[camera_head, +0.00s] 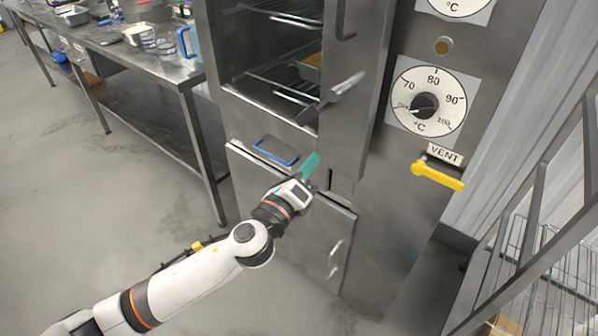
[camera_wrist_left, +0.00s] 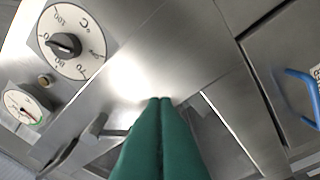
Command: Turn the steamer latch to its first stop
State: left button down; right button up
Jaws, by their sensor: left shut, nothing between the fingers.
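A grey metal lever (camera_head: 343,88), which looks like the steamer latch, sticks out at a slant on the door (camera_head: 352,125) of the steel steamer. The door appears to stand ajar, with wire racks showing inside. My left gripper (camera_head: 315,156) has teal fingers shut and empty, below the lever and apart from it, in front of the cabinet. In the left wrist view the shut fingertips (camera_wrist_left: 160,101) point at bare steel. A grey lever-like part (camera_wrist_left: 93,130) shows left of them there. Whether it is the same lever is hard to tell. My right gripper is not in view.
A temperature dial (camera_head: 425,103) and a yellow vent handle (camera_head: 437,175) are right of the door. A blue-rimmed handle (camera_head: 276,151) is left of my gripper. A steel table (camera_head: 150,72) with containers stands at left; a rack (camera_head: 530,250) stands at right.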

aim_at(309, 115)
pick_arm(q)
jog(key=w+r+p, duration=0.1)
jog(key=w+r, duration=0.2)
jog(key=w, duration=0.3)
jog(key=shift+r, duration=0.15)
jog(key=shift+a, duration=0.1)
jog(key=shift+w+a+r+m+p, duration=0.45)
jog(key=shift+a+m, duration=0.05)
